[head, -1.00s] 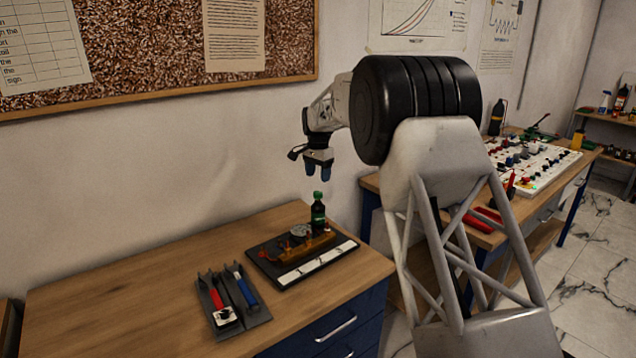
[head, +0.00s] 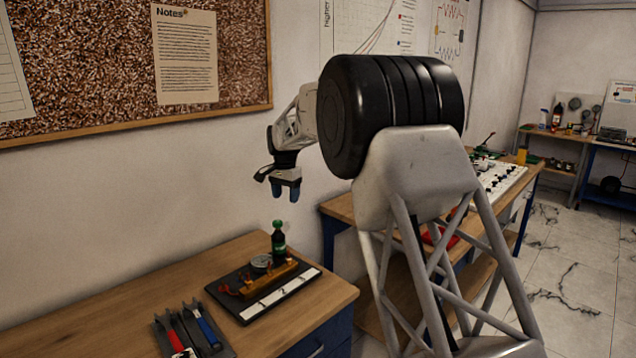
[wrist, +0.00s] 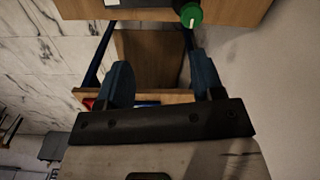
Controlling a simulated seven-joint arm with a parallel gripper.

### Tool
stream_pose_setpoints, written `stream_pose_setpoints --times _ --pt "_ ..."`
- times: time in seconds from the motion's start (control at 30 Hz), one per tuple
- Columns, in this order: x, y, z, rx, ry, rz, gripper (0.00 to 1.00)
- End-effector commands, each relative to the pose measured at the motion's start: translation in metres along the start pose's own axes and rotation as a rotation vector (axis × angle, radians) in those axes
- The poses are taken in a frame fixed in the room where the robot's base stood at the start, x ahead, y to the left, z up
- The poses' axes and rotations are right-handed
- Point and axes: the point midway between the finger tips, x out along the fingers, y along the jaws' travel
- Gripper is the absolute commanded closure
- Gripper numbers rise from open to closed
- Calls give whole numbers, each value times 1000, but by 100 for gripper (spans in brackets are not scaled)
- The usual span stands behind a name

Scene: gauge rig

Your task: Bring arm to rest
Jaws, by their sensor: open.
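My gripper (head: 287,190) hangs in the air, pointing down, above the back of the near workbench. Its two blue fingers are apart with nothing between them. In the wrist view my gripper (wrist: 158,80) also shows spread fingers and an empty gap. The gauge rig (head: 268,287) is a dark base with a white numbered strip, a round dial and an orange-brown part.
A dark tray (head: 218,340) with red- and blue-handled tools lies left of the rig on the wooden bench (head: 120,325). A second bench (head: 335,208) stands behind my arm, with a white component board (head: 497,180). The wall with the cork board (head: 90,70) is behind.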

Motion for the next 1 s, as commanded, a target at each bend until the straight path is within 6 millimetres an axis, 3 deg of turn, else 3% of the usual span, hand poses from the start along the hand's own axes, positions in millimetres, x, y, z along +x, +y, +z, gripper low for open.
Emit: stream_pose_setpoints --times 0.4,1.0 --pt "-58 103 32 -80 26 -22 39" --pt "-104 251 102 -197 69 -45 39"
